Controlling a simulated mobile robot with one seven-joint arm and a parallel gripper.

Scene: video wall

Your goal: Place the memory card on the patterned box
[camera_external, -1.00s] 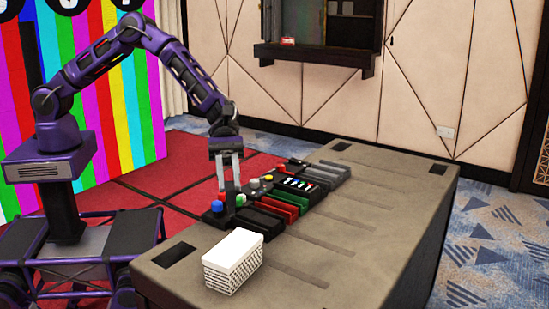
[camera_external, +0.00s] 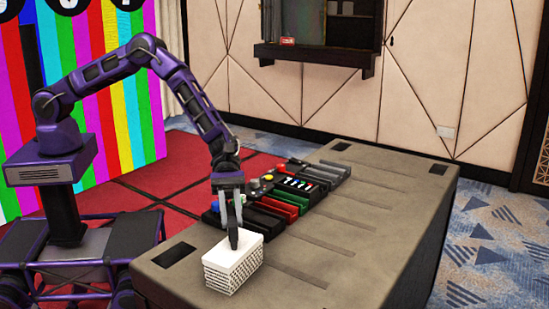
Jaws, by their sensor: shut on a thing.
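The patterned box (camera_external: 222,278) stands on the near left part of the grey table, with a plain white top and dark-patterned sides. My gripper (camera_external: 234,232) points down over the box's top, near its back edge. Its fingers are close together, shut on a small dark thing (camera_external: 234,243), which seems to be the memory card. The card's lower end is at or just above the white top; I cannot tell whether it touches.
A row of control panels with coloured buttons (camera_external: 267,177) and red, green and black blocks (camera_external: 283,205) lies behind the box. The grey table (camera_external: 350,240) is clear to the right of the box. A dark recess (camera_external: 175,255) is at its left.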

